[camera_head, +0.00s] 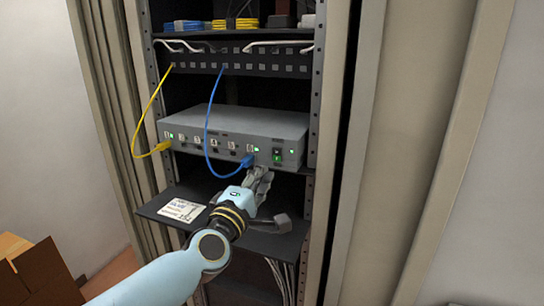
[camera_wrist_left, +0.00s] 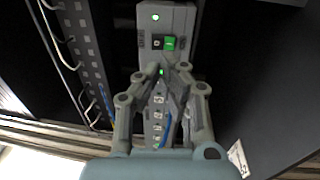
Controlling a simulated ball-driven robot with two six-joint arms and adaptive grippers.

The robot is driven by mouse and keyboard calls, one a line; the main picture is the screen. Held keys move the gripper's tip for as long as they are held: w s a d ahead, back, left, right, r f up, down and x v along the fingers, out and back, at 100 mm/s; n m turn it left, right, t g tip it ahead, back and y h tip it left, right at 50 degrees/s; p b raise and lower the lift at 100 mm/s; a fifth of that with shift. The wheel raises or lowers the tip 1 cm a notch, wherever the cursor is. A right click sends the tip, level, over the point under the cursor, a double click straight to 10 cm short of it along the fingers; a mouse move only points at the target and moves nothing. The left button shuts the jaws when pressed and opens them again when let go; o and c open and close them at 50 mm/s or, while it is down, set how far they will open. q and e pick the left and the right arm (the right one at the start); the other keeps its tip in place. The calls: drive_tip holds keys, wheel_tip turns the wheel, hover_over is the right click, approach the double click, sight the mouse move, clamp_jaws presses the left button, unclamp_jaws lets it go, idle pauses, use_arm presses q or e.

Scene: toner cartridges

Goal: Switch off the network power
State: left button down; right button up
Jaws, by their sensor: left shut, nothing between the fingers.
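A grey network box (camera_head: 235,132) sits on a rack shelf, with a row of numbered ports on its front. At the right end of its front is a power switch (camera_head: 277,156) with a green part, and a green light glows beside it. The switch (camera_wrist_left: 165,43) also shows in the left wrist view, its green half lit, with a green light above. My left gripper (camera_head: 264,174) is shut and empty, just below and left of the switch. In the wrist view its fingertips (camera_wrist_left: 166,76) lie just short of the switch, apart from it as far as I can tell. My right gripper is not in view.
A yellow cable (camera_head: 147,118) and a blue cable (camera_head: 208,110) run from the patch panel (camera_head: 240,68) to the box; the blue plug is close to my gripper. A dark shelf (camera_head: 165,204) with a white label lies below. A cardboard box (camera_head: 35,270) stands at lower left.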

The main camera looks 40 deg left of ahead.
sight(276, 151)
use_arm(q)
drive_tip(key=x, duration=0.7)
drive_tip(key=shift+w+r, duration=0.15)
drive_tip(key=shift+w+r+p, duration=0.1)
drive_tip(key=shift+r+p, duration=0.35)
drive_tip(key=shift+p, duration=0.05)
drive_tip(key=shift+f, duration=0.15)
